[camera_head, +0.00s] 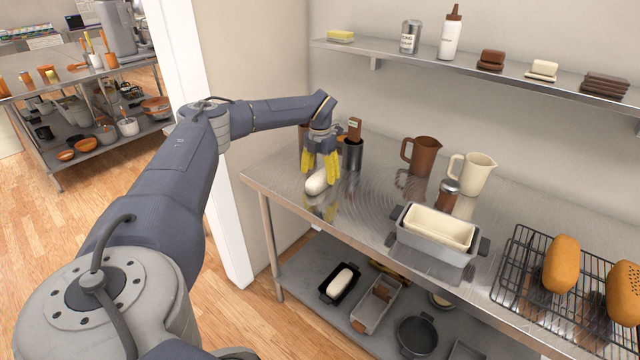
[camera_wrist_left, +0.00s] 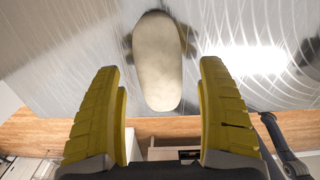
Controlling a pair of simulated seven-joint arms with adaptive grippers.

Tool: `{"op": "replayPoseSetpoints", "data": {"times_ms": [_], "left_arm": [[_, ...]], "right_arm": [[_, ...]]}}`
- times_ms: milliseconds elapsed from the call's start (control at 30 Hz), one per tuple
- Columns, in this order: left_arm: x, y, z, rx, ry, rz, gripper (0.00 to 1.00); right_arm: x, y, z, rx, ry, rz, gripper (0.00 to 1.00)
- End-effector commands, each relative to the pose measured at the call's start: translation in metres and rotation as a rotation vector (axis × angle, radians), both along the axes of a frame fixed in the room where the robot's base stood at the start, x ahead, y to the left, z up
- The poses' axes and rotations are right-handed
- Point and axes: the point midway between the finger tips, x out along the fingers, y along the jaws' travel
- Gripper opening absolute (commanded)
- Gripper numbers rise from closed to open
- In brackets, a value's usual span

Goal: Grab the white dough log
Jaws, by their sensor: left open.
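The white dough log (camera_head: 317,182) lies on the steel table (camera_head: 375,215) near its left end in the head view. In the left wrist view the dough log (camera_wrist_left: 157,62) lies lengthwise just beyond the fingertips, centred between them. My left gripper (camera_head: 321,170) is open, its yellow fingers above and around the near part of the log in the head view. In the left wrist view the open fingers of my left gripper (camera_wrist_left: 160,85) show a clear gap, with nothing held. My right gripper is not in view.
A metal utensil holder (camera_head: 352,154) stands close to the right of my gripper. A brown jug (camera_head: 421,156), a cream jug (camera_head: 472,174), a loaf pan (camera_head: 437,235) and a cooling rack (camera_head: 540,300) with bread stand further right. A wall shelf (camera_head: 450,66) runs above.

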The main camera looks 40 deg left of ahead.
Motion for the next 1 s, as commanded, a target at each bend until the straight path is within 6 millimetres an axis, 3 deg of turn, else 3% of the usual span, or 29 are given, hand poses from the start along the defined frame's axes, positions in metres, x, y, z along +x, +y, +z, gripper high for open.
{"op": "replayPoseSetpoints", "data": {"times_ms": [200, 533, 1000], "left_arm": [[0.0, 0.0, -0.02, 0.0, 0.001, 0.0, 0.75], [0.0, 0.0, -0.022, 0.0, 0.0, 0.0, 0.76], [0.0, 0.0, -0.022, 0.0, 0.0, 0.0, 0.22]], "right_arm": [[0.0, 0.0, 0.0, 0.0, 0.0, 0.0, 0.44], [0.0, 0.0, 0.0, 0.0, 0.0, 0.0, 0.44], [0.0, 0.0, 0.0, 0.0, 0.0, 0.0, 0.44]]}}
